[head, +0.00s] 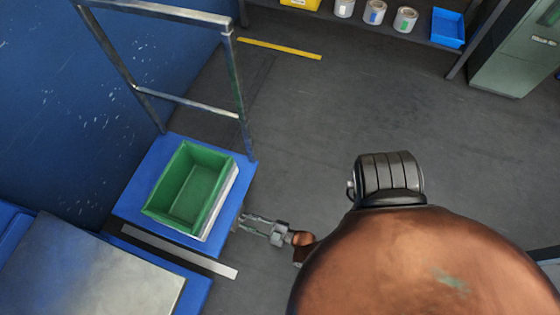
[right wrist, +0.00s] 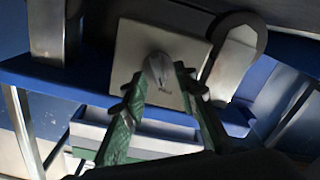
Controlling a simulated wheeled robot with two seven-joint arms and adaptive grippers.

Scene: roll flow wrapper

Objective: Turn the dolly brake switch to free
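The dolly (head: 135,196) has a blue deck and a grey metal push frame, and it stands at the left in the head view. Its brake switch (right wrist: 158,70) is a small rounded grey lever on a pale square plate (right wrist: 128,48), seen in the right wrist view. My right gripper (head: 247,218) is low beside the deck's right edge. In the right wrist view my right gripper (right wrist: 160,80) has its two greenish fingers apart, one on each side of the lever. A small gap seems to show on both sides. The switch is hidden in the head view. My left gripper is not in view.
A green bin (head: 160,211) sits on the deck. A grey-topped blue unit (head: 95,270) stands close at the lower left, and a blue wall (head: 45,100) is behind. A shelf with cans (head: 375,13) is at the top. The floor (head: 320,120) right of the dolly is clear.

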